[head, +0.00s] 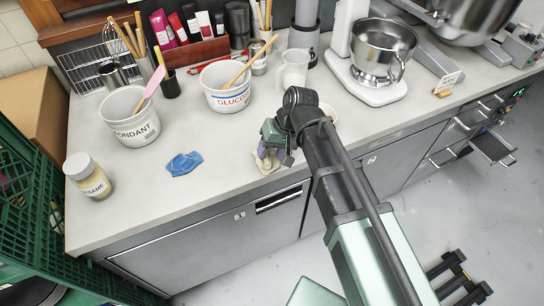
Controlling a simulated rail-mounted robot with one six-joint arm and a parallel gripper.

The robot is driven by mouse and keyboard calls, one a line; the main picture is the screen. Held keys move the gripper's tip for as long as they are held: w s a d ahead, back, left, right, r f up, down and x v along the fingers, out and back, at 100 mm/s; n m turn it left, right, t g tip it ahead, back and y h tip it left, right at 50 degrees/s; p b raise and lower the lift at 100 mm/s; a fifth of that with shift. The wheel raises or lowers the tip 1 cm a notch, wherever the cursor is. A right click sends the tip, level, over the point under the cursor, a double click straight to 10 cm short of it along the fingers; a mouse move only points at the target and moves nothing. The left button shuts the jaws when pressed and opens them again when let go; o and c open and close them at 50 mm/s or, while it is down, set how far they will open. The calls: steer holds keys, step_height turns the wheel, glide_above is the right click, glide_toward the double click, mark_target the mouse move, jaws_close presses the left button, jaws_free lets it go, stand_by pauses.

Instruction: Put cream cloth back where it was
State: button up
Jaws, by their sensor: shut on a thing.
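The cream cloth (261,164) shows at the front edge of the counter, partly hidden under my gripper (269,155). My gripper points down over the cloth and is shut on it. Cream folds show on both sides of the fingers. Whether the cloth is lifted or still touches the counter, I cannot tell. My arm hides the counter to the right of the gripper.
A crumpled blue cloth (184,163) lies to the left on the counter (215,130). A sesame jar (87,176) stands at far left.

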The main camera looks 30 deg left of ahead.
steer(key=o, duration=1)
steer(key=p+v, duration=1.1)
steer(key=v, duration=0.1)
steer(key=shift+r, duration=0.15)
steer(key=shift+d, duration=0.1)
steer(key=d+m+t+h, duration=0.1)
steer(key=d+m, duration=0.1)
steer(key=d, duration=1.1)
steer(key=w+d+f+m+t+h, duration=0.1)
steer(key=d+m, duration=0.2)
steer(key=d, duration=1)
steer(key=w+d+m+t+h, duration=0.1)
steer(key=d+m, duration=0.2)
steer(key=d, duration=1)
steer(key=shift+w+d+f, duration=0.15)
steer(key=shift+w+d, duration=0.1)
steer(key=shift+d, duration=0.15)
